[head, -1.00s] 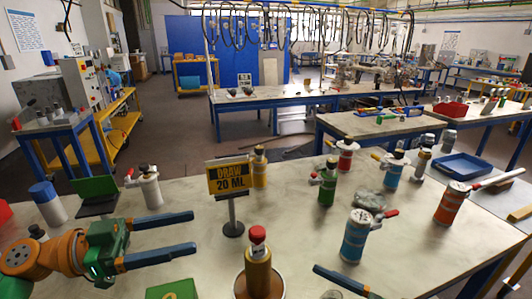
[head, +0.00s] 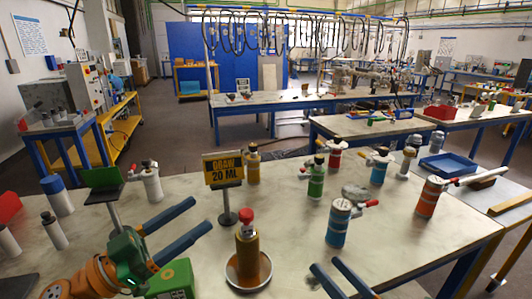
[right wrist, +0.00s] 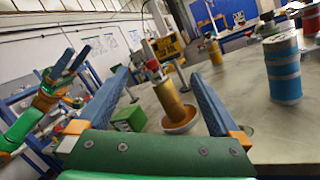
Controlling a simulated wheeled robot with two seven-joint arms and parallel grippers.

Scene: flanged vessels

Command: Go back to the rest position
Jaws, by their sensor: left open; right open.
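My left gripper (head: 172,232) is open and empty above the near left part of the table, its two blue fingers spread apart. My right gripper (head: 338,280) shows only its fingertips at the bottom edge of the head view. In the right wrist view its two fingers (right wrist: 160,95) are spread with nothing gripped. Between them, further off, a gold vessel with a red top (right wrist: 173,100) stands on a round dish. In the head view the same vessel (head: 247,253) stands upright in the dish, apart from both grippers.
A sign reading "DRAW 20 ML" (head: 223,170) stands behind the gold vessel. A blue vessel (head: 338,225), a green one (head: 316,183) and an orange one (head: 429,198) stand to the right. A green box (head: 172,280) lies beside my left gripper. A blue tray (head: 446,166) is at the far right.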

